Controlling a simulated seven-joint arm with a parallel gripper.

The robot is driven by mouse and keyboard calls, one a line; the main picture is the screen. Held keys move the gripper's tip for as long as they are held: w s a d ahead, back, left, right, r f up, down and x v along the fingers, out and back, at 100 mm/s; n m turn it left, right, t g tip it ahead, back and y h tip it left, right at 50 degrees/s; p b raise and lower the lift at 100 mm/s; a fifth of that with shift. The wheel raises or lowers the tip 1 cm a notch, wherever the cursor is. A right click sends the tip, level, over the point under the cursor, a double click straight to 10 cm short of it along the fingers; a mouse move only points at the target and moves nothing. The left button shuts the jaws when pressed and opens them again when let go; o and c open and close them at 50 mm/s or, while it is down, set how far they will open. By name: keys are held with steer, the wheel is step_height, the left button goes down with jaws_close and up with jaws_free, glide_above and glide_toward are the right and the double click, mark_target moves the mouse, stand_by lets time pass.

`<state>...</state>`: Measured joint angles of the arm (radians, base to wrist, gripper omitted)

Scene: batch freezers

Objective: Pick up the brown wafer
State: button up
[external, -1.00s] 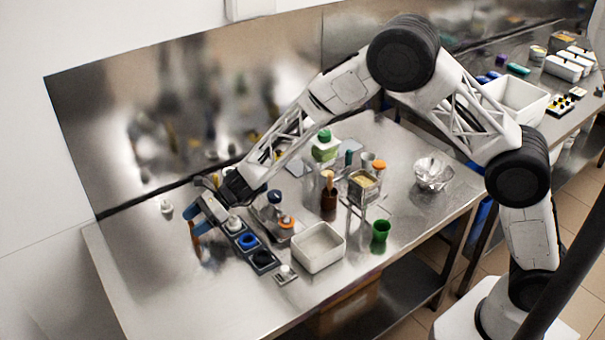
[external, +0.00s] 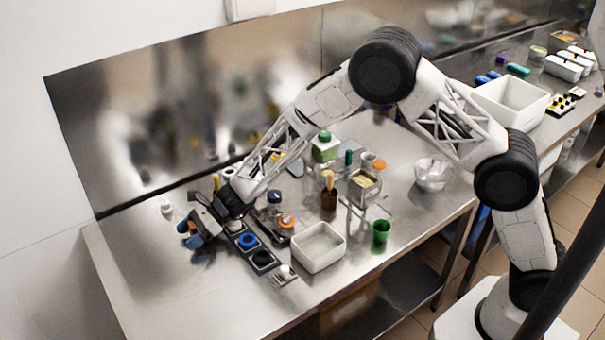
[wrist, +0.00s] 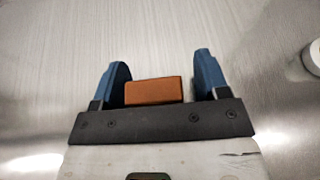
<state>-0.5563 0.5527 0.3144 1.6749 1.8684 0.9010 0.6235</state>
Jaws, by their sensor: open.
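The brown wafer (wrist: 154,90) is a small flat-faced orange-brown block in the wrist view. It shows between the two blue fingers of my gripper (wrist: 160,70), with a gap on each side, the left gap narrower. Its near edge is hidden behind the dark finger mount. My gripper is open.
A dark tray with round cups (external: 262,259) lies just right of my gripper. Beyond it are a white tub (external: 318,262), a green cup (external: 380,231) and an orange-topped jar (external: 287,222). A small white object (external: 167,207) stands at left. The table's front left is clear.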

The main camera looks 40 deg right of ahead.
steer(key=c, duration=1)
steer(key=shift+r, duration=0.15)
step_height(320, 180, up, 10)
stand_by(0.4)
stand_by(0.4)
